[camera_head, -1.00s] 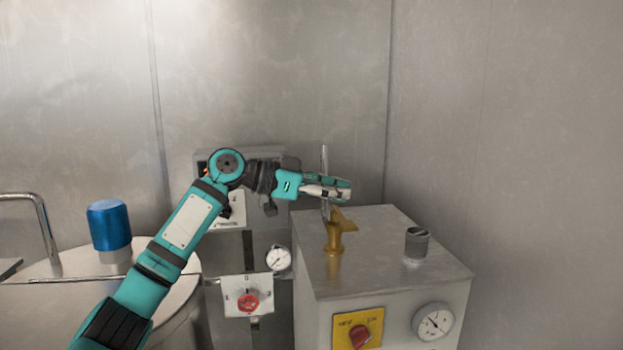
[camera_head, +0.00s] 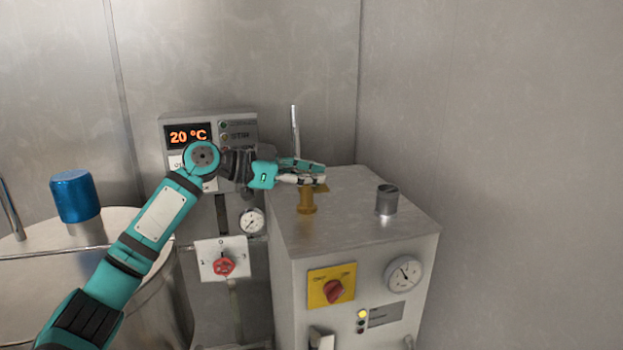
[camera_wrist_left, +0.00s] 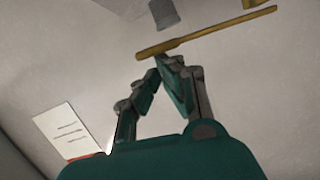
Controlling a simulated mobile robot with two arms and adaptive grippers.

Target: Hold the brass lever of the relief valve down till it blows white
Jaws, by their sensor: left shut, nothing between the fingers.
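The brass relief valve (camera_head: 307,202) stands on top of the grey metal box. Its lever (camera_wrist_left: 220,31) is a long brass bar in the left wrist view, and the gripper mostly covers it in the head view. My left gripper (camera_head: 322,175) is shut and empty, just above the valve. In the left wrist view its fingertips (camera_wrist_left: 176,66) meet beside the bar's rounded end; I cannot tell whether they touch it. No white jet shows at the valve. My right gripper is not in view.
A thin grey upright rod (camera_head: 295,135) stands by the gripper. A short grey cylinder (camera_head: 387,200) stands on the box top (camera_head: 350,225). The box front has a red knob (camera_head: 333,291), a gauge (camera_head: 403,273) and a lit yellow lamp (camera_head: 363,314). A display (camera_head: 189,136) reads 20 °C.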

